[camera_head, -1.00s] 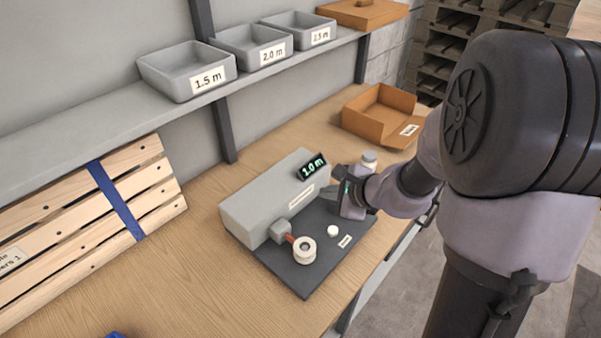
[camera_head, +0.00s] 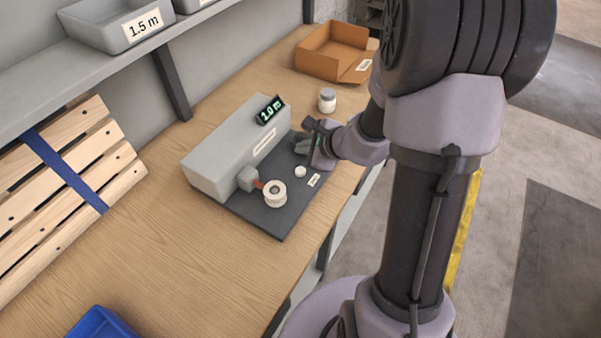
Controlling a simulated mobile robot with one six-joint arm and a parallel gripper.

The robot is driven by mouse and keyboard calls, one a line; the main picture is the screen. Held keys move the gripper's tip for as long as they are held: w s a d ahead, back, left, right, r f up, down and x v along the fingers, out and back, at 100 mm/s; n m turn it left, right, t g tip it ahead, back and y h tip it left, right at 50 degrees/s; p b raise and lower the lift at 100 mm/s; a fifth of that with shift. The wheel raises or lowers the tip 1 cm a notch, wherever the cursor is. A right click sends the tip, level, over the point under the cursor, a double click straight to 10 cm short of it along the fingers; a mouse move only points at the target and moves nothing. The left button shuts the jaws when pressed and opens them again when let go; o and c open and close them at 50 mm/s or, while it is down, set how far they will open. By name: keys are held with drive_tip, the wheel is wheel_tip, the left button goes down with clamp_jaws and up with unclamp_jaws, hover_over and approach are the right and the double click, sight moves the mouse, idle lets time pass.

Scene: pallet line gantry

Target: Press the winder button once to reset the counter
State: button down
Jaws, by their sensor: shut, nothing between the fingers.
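The winder is a grey box (camera_head: 222,158) on a dark base plate (camera_head: 283,219) on the wooden bench. Its small dark display (camera_head: 269,110) shows green digits that look like 1.0 m. A small round white button (camera_head: 300,171) sits on the plate, with a white label (camera_head: 314,180) beside it. A cream spool (camera_head: 274,193) is on a reddish shaft at the winder's front. My gripper (camera_head: 301,145) is shut and empty over the plate, just behind the button in the picture and apart from it. The fingertips are small and partly hidden.
A white jar (camera_head: 327,101) stands behind my gripper, near an open orange-brown box (camera_head: 330,50). Grey bins (camera_head: 112,28) sit on the shelf. A blue bin (camera_head: 100,325) is at the near end. Wooden slats (camera_head: 70,165) lean at left.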

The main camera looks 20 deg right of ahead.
sight(303, 173)
wheel_tip(303, 173, down, 6)
drive_tip(key=b, duration=0.4)
drive_tip(key=shift+r, duration=0.1)
drive_tip(key=shift+b, duration=0.45)
idle(1.3)
drive_tip(key=shift+f+b, duration=0.4)
drive_tip(key=shift+b, duration=0.05)
drive_tip(key=shift+f+b, duration=0.5)
drive_tip(key=shift+f, duration=0.05)
idle(0.5)
drive_tip(key=shift+r, duration=0.1)
drive_tip(key=shift+r+p, duration=0.65)
drive_tip(key=shift+r, duration=0.2)
drive_tip(key=shift+r, duration=0.15)
wheel_tip(303, 173, up, 5)
drive_tip(key=p, duration=0.4)
